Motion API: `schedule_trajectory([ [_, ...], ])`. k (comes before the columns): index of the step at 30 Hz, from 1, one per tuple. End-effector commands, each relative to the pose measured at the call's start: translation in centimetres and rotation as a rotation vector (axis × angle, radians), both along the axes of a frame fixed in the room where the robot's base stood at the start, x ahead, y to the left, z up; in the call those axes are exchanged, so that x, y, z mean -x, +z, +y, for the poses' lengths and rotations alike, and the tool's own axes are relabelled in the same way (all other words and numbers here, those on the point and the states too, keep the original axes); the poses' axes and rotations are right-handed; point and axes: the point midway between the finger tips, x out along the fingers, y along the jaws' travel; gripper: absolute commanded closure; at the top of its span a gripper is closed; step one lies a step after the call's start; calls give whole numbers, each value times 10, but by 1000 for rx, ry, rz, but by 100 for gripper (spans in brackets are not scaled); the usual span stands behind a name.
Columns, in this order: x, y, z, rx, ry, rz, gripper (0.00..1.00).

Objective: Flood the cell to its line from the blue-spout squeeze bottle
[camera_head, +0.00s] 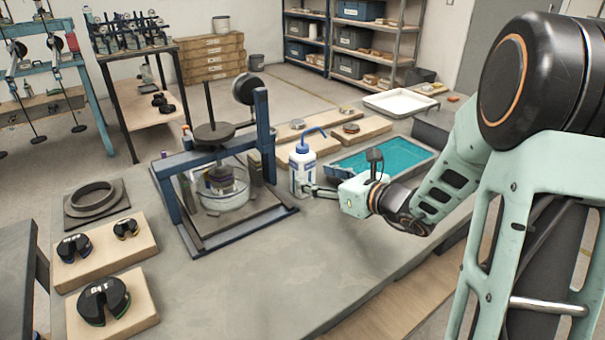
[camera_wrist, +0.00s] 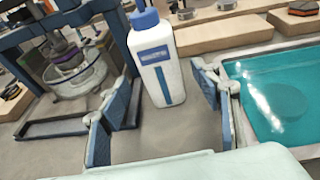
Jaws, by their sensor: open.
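The squeeze bottle (camera_head: 302,170) is white with a blue cap and a bent blue spout, and stands upright on the bench. In the wrist view the bottle (camera_wrist: 157,65) stands just beyond the fingertips, between the two fingers' lines. My gripper (camera_head: 318,190) is open at the bottle's right side; in the wrist view the open fingers (camera_wrist: 165,100) have nothing between them. The cell (camera_head: 224,190) is a clear round bowl inside a blue metal frame (camera_head: 262,130), left of the bottle. The bowl also shows in the wrist view (camera_wrist: 75,80). Its fill line and water level cannot be made out.
A tray of teal liquid (camera_head: 375,158) lies right of the bottle. Wooden boards (camera_head: 290,132) with small discs lie behind it. Slotted weights (camera_head: 103,300) on boards and a grey ring (camera_head: 92,200) are at the left. The front middle bench is clear.

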Motion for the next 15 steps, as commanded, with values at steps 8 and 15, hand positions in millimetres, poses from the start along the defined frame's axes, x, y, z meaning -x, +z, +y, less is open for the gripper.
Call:
schedule_trajectory([
  [8, -25, -12, 21, 0, 2, 0, 42],
  [15, -41, -16, 33, 1, 1, 0, 42],
])
